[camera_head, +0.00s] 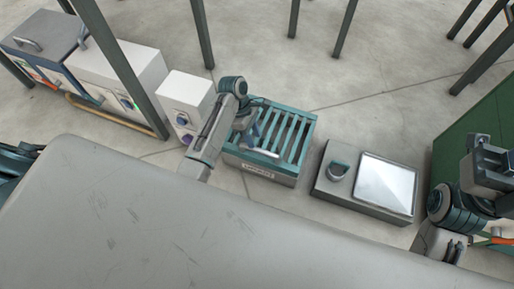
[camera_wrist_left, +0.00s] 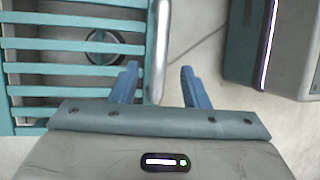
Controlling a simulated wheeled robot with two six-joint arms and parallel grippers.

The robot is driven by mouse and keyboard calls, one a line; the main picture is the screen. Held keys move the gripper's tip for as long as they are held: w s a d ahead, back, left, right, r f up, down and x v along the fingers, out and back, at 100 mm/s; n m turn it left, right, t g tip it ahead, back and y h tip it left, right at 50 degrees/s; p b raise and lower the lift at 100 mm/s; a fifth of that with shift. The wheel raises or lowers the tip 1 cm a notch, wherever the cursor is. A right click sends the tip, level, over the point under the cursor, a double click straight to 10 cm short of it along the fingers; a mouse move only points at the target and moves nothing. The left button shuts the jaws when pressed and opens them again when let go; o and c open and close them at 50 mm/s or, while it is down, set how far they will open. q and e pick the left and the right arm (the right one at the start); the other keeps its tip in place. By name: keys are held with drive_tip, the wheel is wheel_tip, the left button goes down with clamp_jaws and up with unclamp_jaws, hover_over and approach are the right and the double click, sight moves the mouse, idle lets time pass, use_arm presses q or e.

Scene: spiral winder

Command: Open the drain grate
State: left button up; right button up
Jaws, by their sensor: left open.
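The drain grate (camera_head: 285,133) is a teal slatted lid on a grey box with a label on its front, lying flat in the head view. Its slats (camera_wrist_left: 75,71) fill the left of the left wrist view. A silver bar handle (camera_wrist_left: 160,35) runs along the edge of the slats. My left gripper (camera_wrist_left: 160,84) is open, its two blue fingers on either side of the handle's lower end in the picture; I cannot tell whether they touch it. In the head view my left gripper (camera_head: 254,132) is over the grate's left part. My right gripper (camera_head: 492,163) is at the far right, its jaws unclear.
A round dark fitting (camera_wrist_left: 105,47) shows beneath the slats. A grey box with a bright panel (camera_head: 385,184) stands right of the grate. A white box (camera_head: 188,98) is on its left, with more cabinets (camera_head: 120,75) further left. Dark frame posts (camera_head: 202,33) stand behind.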

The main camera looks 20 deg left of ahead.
sight(258, 149)
use_arm(q)
drive_tip(key=b+x, duration=0.1)
drive_tip(key=x, duration=0.4)
drive_tip(key=shift+b, duration=0.35)
clamp_jaws()
